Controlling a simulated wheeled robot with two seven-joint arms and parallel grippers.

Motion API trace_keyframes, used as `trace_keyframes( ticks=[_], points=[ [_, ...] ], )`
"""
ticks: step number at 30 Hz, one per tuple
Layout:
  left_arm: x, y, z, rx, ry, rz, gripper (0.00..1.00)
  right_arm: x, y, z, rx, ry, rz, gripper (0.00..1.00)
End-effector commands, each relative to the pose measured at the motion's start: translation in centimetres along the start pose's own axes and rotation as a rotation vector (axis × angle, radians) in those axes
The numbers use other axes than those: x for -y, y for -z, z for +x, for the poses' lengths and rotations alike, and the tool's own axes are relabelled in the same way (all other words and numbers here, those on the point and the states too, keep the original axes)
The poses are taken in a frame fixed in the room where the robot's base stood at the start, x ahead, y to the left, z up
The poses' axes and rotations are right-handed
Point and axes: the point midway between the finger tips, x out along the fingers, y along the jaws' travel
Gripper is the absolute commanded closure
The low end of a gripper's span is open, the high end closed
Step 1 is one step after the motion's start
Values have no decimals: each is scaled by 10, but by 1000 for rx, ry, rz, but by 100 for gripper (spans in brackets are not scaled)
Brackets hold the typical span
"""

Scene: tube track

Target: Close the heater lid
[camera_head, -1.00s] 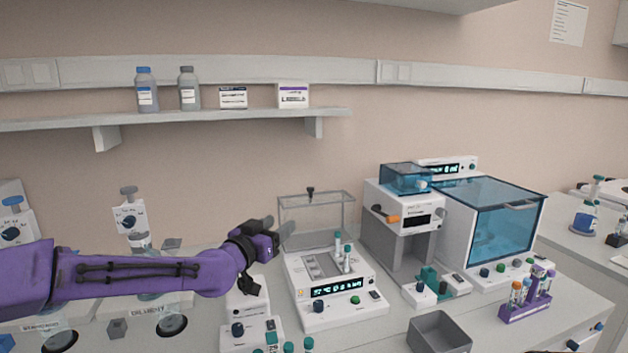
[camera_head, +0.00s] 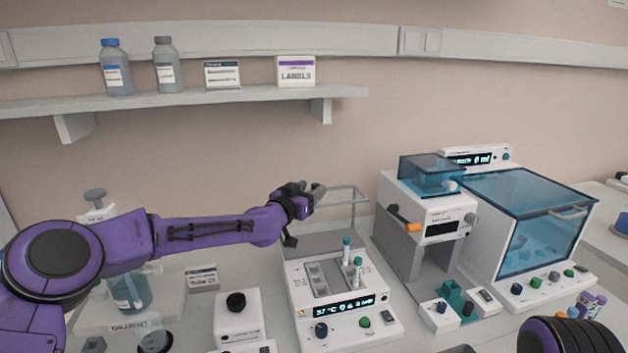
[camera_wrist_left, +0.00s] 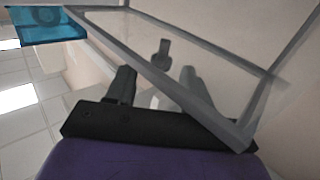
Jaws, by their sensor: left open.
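The heater (camera_head: 341,308) is a white block device with a lit display, standing on the bench in the middle of the head view. Two teal-capped tubes (camera_head: 346,249) stand in its block. Its clear, grey-framed lid (camera_head: 343,188) is raised upright at the back. My left gripper (camera_head: 318,189) is open at the upper left part of the lid, partly hiding it. In the left wrist view the lid frame (camera_wrist_left: 165,85) crosses close in front of the open fingers (camera_wrist_left: 155,88); I cannot tell whether they touch. The lid's dark knob (camera_wrist_left: 163,48) shows beyond the fingers.
A white machine with a blue top (camera_head: 428,200) and a blue-windowed cabinet (camera_head: 525,222) stand right of the heater. A small white device with a black knob (camera_head: 237,318) is at its left. A wall shelf (camera_head: 200,100) holds bottles and boxes above.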

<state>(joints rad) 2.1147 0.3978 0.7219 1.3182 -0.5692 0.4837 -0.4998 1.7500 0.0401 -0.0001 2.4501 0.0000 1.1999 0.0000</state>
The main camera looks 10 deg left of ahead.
Motion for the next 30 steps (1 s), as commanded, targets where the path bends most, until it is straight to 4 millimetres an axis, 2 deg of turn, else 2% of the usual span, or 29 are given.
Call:
trace_keyframes(
  ticks=[3,6,14,15,17,19,20,26,30],
  points=[
    [0,2,14,0,0,0,48,0,3,-7,0,0,0,57],
    [0,0,20,0,0,1,48,-1,3,-8,0,0,0,57],
    [0,0,22,0,0,0,48,-1,3,-7,0,0,0,57],
    [0,0,22,0,0,0,54,-1,3,-7,0,0,0,57],
    [0,0,22,0,0,0,74,-1,3,-7,0,0,0,57],
    [0,0,22,0,0,0,97,-1,3,-7,0,0,0,57],
    [0,0,22,0,1,0,100,-1,3,-7,0,0,0,57],
    [0,-1,21,-4,1,4,100,0,2,-5,0,0,0,57],
    [-5,-2,16,-28,-1,27,100,1,-3,7,0,0,0,57]
  ],
)
